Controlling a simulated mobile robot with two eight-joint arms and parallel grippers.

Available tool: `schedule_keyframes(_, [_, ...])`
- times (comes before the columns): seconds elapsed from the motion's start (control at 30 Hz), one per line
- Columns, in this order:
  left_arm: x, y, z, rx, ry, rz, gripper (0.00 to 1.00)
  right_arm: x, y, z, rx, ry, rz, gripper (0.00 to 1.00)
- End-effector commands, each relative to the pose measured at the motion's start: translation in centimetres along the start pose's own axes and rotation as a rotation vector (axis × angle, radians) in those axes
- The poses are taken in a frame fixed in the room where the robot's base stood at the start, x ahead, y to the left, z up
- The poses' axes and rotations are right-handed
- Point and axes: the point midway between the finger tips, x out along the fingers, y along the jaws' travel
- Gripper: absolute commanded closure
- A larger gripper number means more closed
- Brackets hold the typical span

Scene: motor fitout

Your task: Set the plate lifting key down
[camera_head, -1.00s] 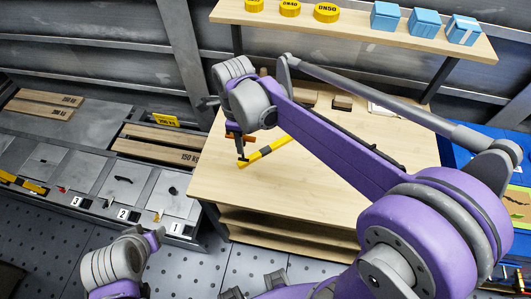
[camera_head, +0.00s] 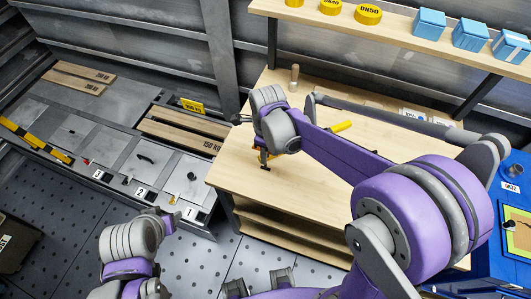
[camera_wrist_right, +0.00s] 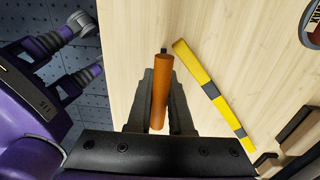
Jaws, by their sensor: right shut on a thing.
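The plate lifting key shows as an orange cylindrical handle (camera_wrist_right: 162,95) with a small dark tip in the right wrist view. My right gripper (camera_wrist_right: 160,110) is shut on this handle, which points out along the fingers. In the head view the right gripper (camera_head: 263,150) is low over the left part of the wooden worktable (camera_head: 300,185). The key's dark lower end (camera_head: 265,166) shows under it; I cannot tell whether it touches the wood. My left arm shows at the lower left of the head view, its fingers out of sight.
A yellow and black bar (camera_wrist_right: 213,95) lies on the table beside the key; its yellow end (camera_head: 341,127) shows past my arm. A wooden peg (camera_head: 295,77) stands at the back. A shelf (camera_head: 400,40) with blue boxes overhangs the rear. The table's front left is clear.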

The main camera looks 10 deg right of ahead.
Motion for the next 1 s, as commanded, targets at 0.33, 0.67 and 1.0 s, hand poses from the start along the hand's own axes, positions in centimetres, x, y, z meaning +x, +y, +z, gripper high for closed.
schedule_keyframes(0.33, [0.2,0.0,0.2,0.000,-0.002,0.000,0.50,0.3,0.0,0.0,0.000,0.000,0.000,0.51])
schedule_keyframes(0.67, [-0.1,0.0,-0.1,0.000,0.001,0.000,0.50,-0.7,0.0,0.0,0.000,0.000,-0.001,0.51])
schedule_keyframes(1.0, [-0.7,0.0,-0.8,0.000,0.007,0.000,0.50,-7.6,0.0,0.0,0.000,-0.001,-0.001,0.51])
